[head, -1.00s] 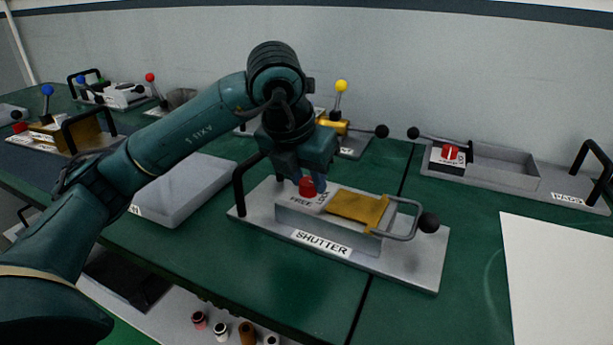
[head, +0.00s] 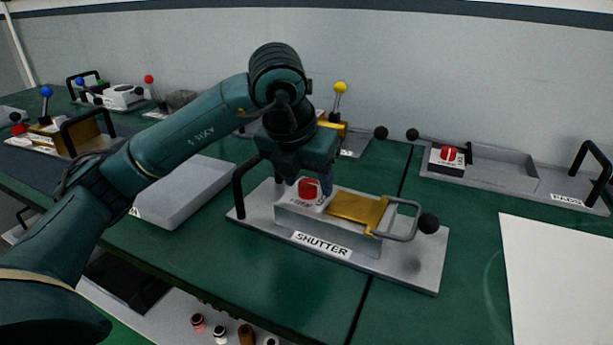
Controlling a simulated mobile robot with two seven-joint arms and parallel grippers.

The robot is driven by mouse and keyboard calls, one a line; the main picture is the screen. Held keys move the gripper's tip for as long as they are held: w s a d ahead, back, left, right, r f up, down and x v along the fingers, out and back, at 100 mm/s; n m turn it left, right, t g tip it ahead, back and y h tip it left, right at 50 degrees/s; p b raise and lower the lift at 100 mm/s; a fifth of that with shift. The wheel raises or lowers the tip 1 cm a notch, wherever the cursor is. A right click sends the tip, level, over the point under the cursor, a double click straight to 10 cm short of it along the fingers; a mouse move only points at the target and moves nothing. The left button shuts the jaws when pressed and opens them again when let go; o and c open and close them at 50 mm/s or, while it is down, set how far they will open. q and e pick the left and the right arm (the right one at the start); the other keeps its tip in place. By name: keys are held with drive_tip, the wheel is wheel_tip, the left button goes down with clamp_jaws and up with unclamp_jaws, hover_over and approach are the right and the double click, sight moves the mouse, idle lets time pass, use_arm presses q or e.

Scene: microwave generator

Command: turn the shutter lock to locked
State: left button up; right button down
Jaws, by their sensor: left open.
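The shutter unit (head: 321,245) is a grey plate with a raised block, a yellow slide (head: 357,207) and a wire handle with a black ball (head: 428,223). Its red lock knob (head: 308,188) sits on the left end of the block, above a small label too blurred to read. My left gripper (head: 309,181) points down at the knob, open, with its fingers around or just behind it. Whether they touch the knob I cannot tell. My right gripper is not in view.
A black handle (head: 240,190) stands at the plate's left end. A grey slab (head: 185,190) lies to the left. A grey tray unit with another red knob (head: 449,154) is at the right, behind a white sheet (head: 565,275).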

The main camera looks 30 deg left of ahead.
use_arm(q)
drive_tip(key=p+v, duration=0.2)
drive_tip(key=v, duration=1.1)
drive_tip(key=shift+p, duration=0.3)
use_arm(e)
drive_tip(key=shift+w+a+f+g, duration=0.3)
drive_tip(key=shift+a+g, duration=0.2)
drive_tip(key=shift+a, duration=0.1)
use_arm(q)
drive_tip(key=shift+r, duration=0.1)
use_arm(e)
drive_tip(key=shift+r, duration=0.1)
